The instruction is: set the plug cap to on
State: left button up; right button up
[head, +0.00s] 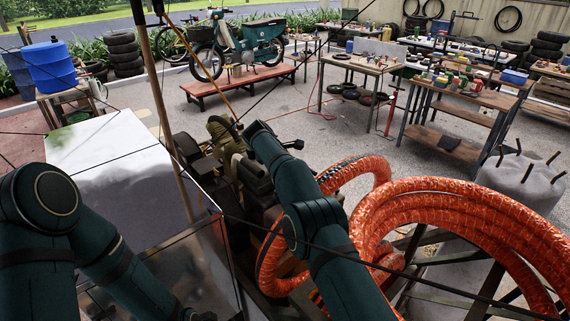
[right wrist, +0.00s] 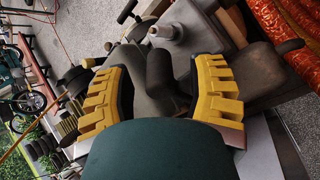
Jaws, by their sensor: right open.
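My right gripper (right wrist: 164,66) is open in the right wrist view, with its two yellow ridged fingers spread apart. A dark grey rounded part (right wrist: 159,68) shows between the fingers; I cannot tell whether it is the plug cap or whether a finger touches it. Just beyond the fingertips, a pale metal stub (right wrist: 167,30) stands up from the engine block. In the head view my right arm reaches over the engine (head: 255,180) of the compressor cart, and the arm hides much of it.
Thick orange hose coils (head: 440,215) lie right of the engine. A shiny metal cover (head: 105,165) is to its left. A wooden post (head: 158,75) and thin dark cables cross above the cart.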

jog(key=shift+r, duration=0.1)
jog(key=v, duration=1.2)
